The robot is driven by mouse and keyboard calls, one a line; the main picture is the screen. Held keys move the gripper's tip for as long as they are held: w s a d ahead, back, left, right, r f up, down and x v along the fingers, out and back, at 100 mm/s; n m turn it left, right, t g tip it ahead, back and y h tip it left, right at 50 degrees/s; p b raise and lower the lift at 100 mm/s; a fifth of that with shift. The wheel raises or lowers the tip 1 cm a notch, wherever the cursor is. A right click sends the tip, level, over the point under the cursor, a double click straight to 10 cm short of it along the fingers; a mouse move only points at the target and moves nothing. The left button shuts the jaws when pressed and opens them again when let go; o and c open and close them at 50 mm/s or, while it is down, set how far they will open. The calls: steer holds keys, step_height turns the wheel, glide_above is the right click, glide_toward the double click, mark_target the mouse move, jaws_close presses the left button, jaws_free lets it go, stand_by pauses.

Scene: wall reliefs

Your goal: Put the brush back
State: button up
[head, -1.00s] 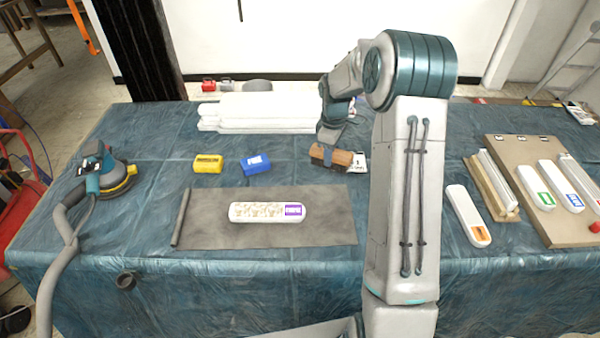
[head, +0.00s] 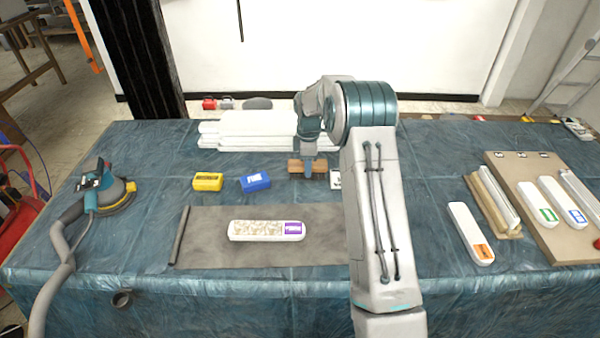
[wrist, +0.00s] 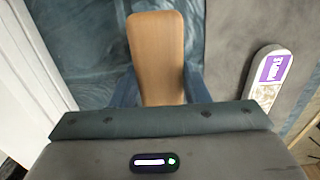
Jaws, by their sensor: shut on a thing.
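The brush shows as a brown wooden block (head: 294,168) in the head view. In the wrist view its pale wooden back (wrist: 157,50) lies between the two fingers. My gripper (head: 308,172) is shut on it, with the fingers on its long sides. The brush looks level and sits at the middle of the table's depth, right of the blue block. Its bristles are hidden, and I cannot tell whether it touches the table. A small white card (head: 336,180) lies just to its right, partly hidden by my arm.
A yellow block (head: 208,181) and a blue block (head: 255,183) stand left of the brush. White lengths (head: 250,130) are stacked behind. A dark mat (head: 210,250) with a white relief piece (head: 256,230) lies in front. A sander (head: 105,190) is far left, a board (head: 510,200) right.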

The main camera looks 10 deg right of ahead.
mark_target(300, 174)
steer(key=shift+w+a+f, duration=0.7)
steer(key=shift+a+f, duration=0.1)
steer(key=shift+a, duration=0.2)
steer(key=shift+f+p, duration=0.5)
steer(key=shift+f, duration=1.65)
steer(key=o, duration=0.9)
steer(key=shift+o, duration=0.2)
steer(key=shift+r, duration=0.1)
